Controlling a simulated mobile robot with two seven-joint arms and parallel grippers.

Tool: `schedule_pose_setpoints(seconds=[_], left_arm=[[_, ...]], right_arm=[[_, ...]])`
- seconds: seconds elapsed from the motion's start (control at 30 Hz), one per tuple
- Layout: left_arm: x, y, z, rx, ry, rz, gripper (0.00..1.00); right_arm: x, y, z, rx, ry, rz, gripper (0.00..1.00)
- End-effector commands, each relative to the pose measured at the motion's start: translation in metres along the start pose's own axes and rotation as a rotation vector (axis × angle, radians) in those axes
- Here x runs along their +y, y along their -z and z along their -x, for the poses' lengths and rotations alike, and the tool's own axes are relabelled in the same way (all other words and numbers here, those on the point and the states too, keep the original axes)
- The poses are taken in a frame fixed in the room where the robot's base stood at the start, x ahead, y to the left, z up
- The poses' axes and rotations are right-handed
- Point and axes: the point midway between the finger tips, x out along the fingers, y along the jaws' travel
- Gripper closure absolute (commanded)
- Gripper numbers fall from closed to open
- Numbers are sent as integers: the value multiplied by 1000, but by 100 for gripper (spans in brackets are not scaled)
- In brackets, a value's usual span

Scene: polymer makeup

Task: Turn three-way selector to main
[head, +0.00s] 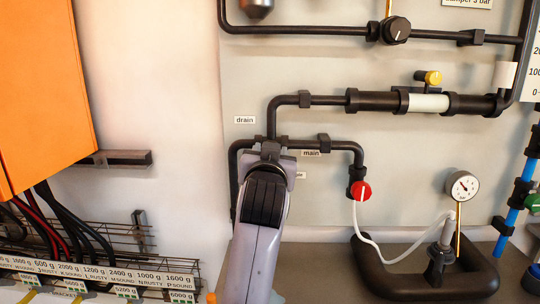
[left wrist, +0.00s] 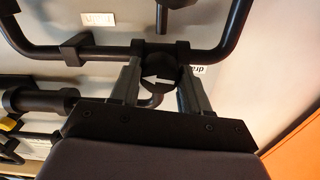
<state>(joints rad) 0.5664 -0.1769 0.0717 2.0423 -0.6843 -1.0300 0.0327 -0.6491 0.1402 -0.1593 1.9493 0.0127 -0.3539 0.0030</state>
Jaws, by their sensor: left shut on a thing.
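The three-way selector is a dark round knob with a white arrow (left wrist: 160,79), seen in the left wrist view on the pipe junction. There the arrow points left, the side where the main label (left wrist: 97,19) is. My left gripper (left wrist: 160,88) is shut on the knob, one finger on each side. In the head view my left gripper (head: 270,152) covers the knob. The drain label (head: 244,120) is up and left of it and the main label (head: 310,153) is to its right. A third label is partly hidden behind the gripper. My right gripper is not in view.
Black pipes (head: 330,143) run on the wall around the selector. A red knob (head: 361,190) with a white hose is to the right, and a pressure gauge (head: 462,186) stands further right. An orange cabinet (head: 40,90) and wire racks are at the left.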

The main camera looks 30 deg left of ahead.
Motion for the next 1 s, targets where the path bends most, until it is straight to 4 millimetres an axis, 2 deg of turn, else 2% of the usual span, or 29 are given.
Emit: schedule_pose_setpoints(seconds=[0.5, 0.53, 0.6, 1.0], left_arm=[[0, -1, 0, -4, -1, 17, 84], [0, -1, 0, -4, -1, 17, 44], [0, -1, 0, -4, -1, 16, 29], [0, 0, 0, -1, 0, 16, 29]], right_arm=[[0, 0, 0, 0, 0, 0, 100], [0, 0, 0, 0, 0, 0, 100], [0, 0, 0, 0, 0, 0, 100], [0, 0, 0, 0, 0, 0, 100]])
